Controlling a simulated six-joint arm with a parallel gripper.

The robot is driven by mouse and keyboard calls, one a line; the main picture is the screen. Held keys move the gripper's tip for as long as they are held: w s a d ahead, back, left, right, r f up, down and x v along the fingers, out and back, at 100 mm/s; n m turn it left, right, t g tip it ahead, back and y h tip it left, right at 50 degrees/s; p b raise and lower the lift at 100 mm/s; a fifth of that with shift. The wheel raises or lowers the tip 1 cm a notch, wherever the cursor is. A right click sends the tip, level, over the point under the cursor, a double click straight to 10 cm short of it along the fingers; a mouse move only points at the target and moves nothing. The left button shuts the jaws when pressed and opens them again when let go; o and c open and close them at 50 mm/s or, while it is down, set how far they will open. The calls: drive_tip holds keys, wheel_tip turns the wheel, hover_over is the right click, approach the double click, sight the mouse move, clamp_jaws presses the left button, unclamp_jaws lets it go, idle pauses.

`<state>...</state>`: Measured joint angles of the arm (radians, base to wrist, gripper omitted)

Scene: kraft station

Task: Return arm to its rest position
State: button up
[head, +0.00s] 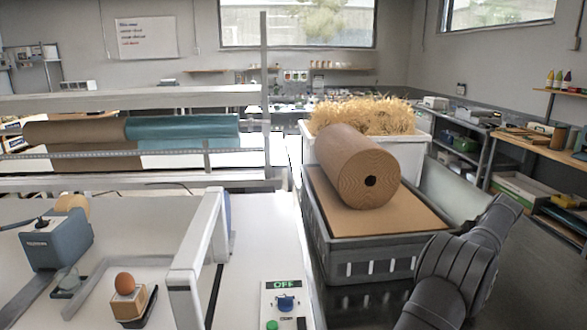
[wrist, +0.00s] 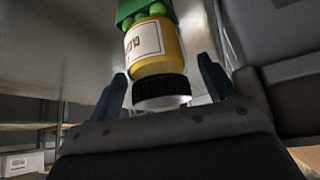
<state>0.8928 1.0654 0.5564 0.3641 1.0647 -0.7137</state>
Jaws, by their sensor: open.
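My arm shows in the head view as dark grey links at the lower right, beside the grey crate (head: 372,262); its gripper end is out of that view. In the wrist view my gripper (wrist: 163,76) is open, with its two dark fingers apart. A yellow jar (wrist: 152,62) with a white label and a black cap (wrist: 160,90) appears between the fingers in the picture, with the cap toward the gripper. Green round things in a green holder (wrist: 140,12) adjoin the jar's far end. I cannot tell whether the fingers touch the jar.
A large kraft paper roll (head: 345,165) lies on cardboard over the crate, before a white bin of straw-coloured shreds (head: 365,115). A white worktable (head: 140,255) at left holds a blue-grey tape machine (head: 58,240), a white frame and a control panel (head: 286,305). Shelves stand at far right.

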drive_tip(key=shift+x, duration=0.95)
drive_tip(key=shift+s+r, duration=0.15)
drive_tip(key=shift+r, duration=2)
